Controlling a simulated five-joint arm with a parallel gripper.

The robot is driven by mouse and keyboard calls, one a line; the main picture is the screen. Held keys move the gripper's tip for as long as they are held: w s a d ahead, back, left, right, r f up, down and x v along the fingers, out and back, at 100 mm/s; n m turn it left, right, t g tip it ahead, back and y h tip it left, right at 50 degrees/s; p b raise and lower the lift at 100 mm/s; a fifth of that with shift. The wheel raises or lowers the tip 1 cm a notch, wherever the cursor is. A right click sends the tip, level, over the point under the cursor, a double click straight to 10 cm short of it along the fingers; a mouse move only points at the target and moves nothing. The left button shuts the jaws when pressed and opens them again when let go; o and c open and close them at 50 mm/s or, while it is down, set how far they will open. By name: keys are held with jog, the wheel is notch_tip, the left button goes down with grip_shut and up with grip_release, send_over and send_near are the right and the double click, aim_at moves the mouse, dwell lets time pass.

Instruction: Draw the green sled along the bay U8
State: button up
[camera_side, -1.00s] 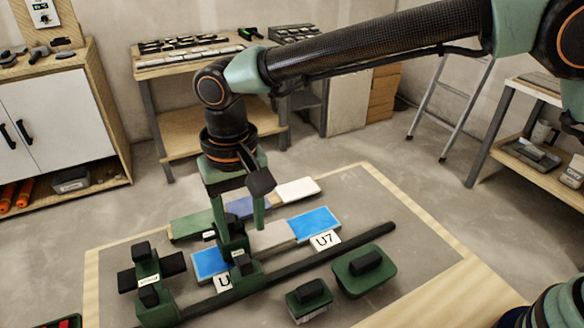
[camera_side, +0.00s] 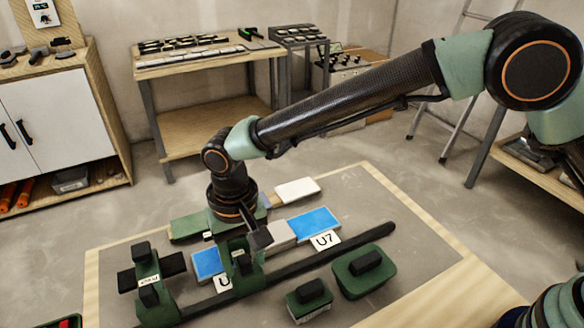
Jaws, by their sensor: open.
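A green sled (camera_side: 246,278) with a black knob and a small white label stands astride the black rail (camera_side: 320,247). A second green sled (camera_side: 152,290) with black knobs, a black crossbar and a label stands at the rail's left end. My gripper (camera_side: 240,242) is open and low over the sled in the middle, around its upper part. Its fingertips blend with the green sled, so I cannot tell whether they touch it. A bay tag (camera_side: 222,283) beside that sled shows only a "U"; the rest is hidden. A blue tile (camera_side: 207,262) lies behind it.
The tag U7 (camera_side: 325,239) lies by another blue tile (camera_side: 314,223). Two green blocks with black handles, one larger (camera_side: 363,276) and one smaller (camera_side: 309,302), stand in front of the rail. Grey, white and green tiles lie behind. The mat's right side is clear.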

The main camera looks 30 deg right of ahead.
grip_shut()
jog(key=shift+a, duration=2.7)
grip_release()
jog(key=shift+r, duration=0.1)
notch_tip(320, 180, up, 7)
jog(key=shift+d, duration=0.1)
